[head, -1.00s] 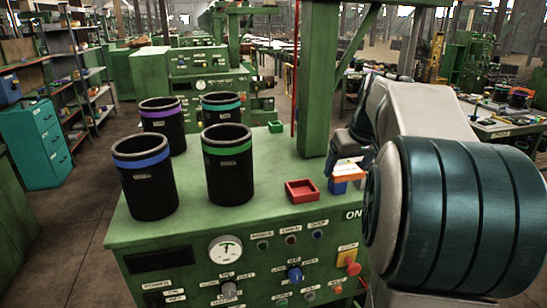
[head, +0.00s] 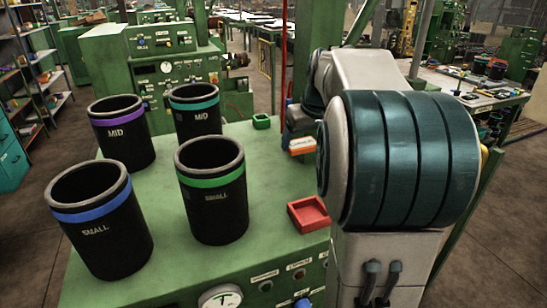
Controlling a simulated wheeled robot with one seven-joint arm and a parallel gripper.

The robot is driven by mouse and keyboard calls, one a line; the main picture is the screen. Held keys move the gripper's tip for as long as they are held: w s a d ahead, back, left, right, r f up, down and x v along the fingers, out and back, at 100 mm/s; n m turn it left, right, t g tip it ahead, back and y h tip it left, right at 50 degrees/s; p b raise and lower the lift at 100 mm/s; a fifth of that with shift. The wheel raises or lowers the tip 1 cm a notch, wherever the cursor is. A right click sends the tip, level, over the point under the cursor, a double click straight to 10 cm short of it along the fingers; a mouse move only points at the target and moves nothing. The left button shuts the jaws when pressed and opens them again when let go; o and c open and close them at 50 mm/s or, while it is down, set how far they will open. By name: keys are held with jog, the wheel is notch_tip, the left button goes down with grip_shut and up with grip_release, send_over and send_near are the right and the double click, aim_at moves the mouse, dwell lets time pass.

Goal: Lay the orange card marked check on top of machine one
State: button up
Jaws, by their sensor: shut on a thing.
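My gripper (head: 297,122) is a dark shape at the end of my arm, above the right part of the green machine top. It is shut on the orange card (head: 303,146), which shows a pale face with small marks too small to read. The fingertips are mostly hidden by my arm. Machine one (head: 262,178) appears to be the green machine in front; its name plate is hidden. I cannot tell whether the card touches its top.
Black sleeves with blue (head: 98,220), green (head: 212,190), purple (head: 122,132) and teal (head: 195,112) bands stand at the left of the top. A red tray (head: 308,214) and a small green tray (head: 261,121) sit there too. A green post rises behind.

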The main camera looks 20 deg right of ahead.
jog(key=p, duration=0.2)
send_over(273, 167)
jog(key=s, duration=0.2)
jog(key=f, duration=0.4)
jog(key=shift+w+f, duration=0.2)
jog(key=shift+f, duration=0.1)
jog(key=shift+a+f, duration=0.1)
jog(key=shift+f, duration=0.15)
notch_tip(273, 167, down, 3)
jog(key=shift+f+p, duration=0.1)
jog(key=shift+p, duration=0.75)
jog(key=shift+f, duration=0.25)
jog(key=shift+f+b, duration=0.2)
jog(key=shift+b, duration=0.1)
jog(key=o, duration=1)
jog(key=shift+r, duration=0.15)
